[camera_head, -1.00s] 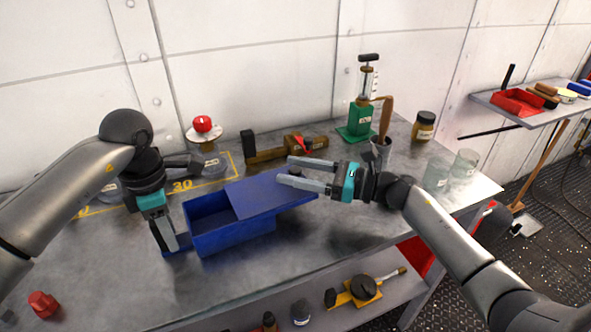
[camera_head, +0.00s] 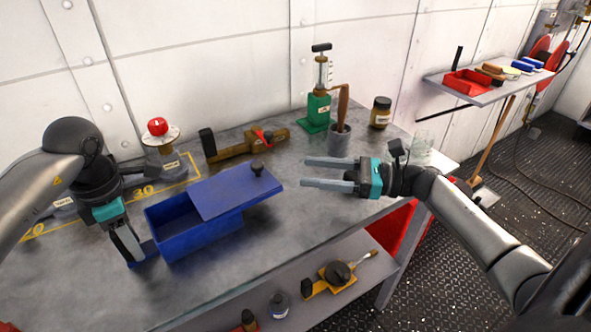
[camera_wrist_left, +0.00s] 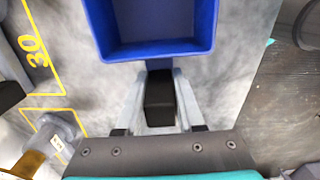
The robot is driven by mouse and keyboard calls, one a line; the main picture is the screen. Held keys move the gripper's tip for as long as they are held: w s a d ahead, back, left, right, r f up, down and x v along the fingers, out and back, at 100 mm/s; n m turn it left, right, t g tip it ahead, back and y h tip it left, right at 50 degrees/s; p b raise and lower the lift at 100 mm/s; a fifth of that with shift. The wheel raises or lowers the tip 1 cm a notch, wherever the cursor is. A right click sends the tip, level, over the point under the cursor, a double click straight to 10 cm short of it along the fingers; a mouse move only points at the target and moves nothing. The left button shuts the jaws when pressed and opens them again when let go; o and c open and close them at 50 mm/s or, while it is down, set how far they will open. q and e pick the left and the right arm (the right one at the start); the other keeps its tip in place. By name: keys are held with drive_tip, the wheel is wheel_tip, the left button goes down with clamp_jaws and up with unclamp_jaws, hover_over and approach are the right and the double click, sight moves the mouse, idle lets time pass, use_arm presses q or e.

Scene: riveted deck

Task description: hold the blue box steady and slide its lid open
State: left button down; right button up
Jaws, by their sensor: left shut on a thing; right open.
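The blue box (camera_head: 203,238) sits on the metal workbench, its left part uncovered. Its blue lid (camera_head: 232,193), with a dark knob (camera_head: 257,168), is slid to the right and overhangs the box's right end. My left gripper (camera_head: 139,257) is at the box's left end, shut on a dark block joined to the box by a blue tab. In the left wrist view, the dark block (camera_wrist_left: 160,100) lies between the fingers and the open, empty end of the box (camera_wrist_left: 155,50) is above it. My right gripper (camera_head: 304,173) is open and empty, to the right of the knob and apart from it.
Behind the box lie a brown wooden tool (camera_head: 240,147) and a red-knobbed device (camera_head: 158,128). A green-based pump (camera_head: 317,115), a grey cup (camera_head: 340,140) with a brown handle and a jar (camera_head: 380,112) stand at back right. Bench front right is clear.

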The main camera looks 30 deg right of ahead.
use_arm(q)
drive_tip(key=shift+c, duration=2.2)
unclamp_jaws()
drive_tip(key=shift+r, duration=0.1)
